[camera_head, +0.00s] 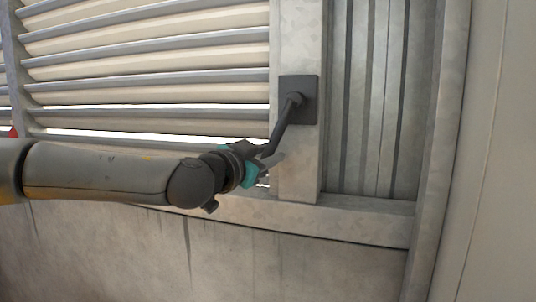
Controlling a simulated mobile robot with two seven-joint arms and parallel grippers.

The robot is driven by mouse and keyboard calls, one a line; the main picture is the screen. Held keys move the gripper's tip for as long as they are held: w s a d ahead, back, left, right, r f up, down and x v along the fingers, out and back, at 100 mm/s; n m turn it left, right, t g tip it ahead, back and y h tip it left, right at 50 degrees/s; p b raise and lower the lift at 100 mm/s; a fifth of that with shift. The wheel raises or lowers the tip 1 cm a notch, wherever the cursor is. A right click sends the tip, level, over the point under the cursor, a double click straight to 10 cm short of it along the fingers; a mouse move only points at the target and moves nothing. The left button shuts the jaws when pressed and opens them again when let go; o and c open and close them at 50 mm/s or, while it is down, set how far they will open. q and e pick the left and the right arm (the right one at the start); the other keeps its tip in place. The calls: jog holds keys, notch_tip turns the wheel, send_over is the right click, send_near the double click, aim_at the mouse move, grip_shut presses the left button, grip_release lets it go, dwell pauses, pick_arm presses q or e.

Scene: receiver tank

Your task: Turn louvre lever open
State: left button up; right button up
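The louvre lever (283,125) is a dark grey handle on a dark square plate (311,100), fixed to a pale metal post. It slants down and to the left from its pivot. The louvre slats (150,75) lie to the left of the post, tilted, with bright gaps between some of them. My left gripper (269,167) is at the lower end of the lever, with teal parts showing. The lever's lower end is partly hidden at the gripper, and I cannot tell whether the fingers are closed on it. My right gripper is not in view.
The pale post (298,180) and a horizontal ledge (350,222) frame the louvre. A ribbed metal panel (378,110) and a plain wall (500,160) stand to the right. A stained wall (300,265) lies below. The space in front of the ribbed panel is clear.

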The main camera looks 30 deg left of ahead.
pick_arm(q)
grip_shut()
dwell(1.0)
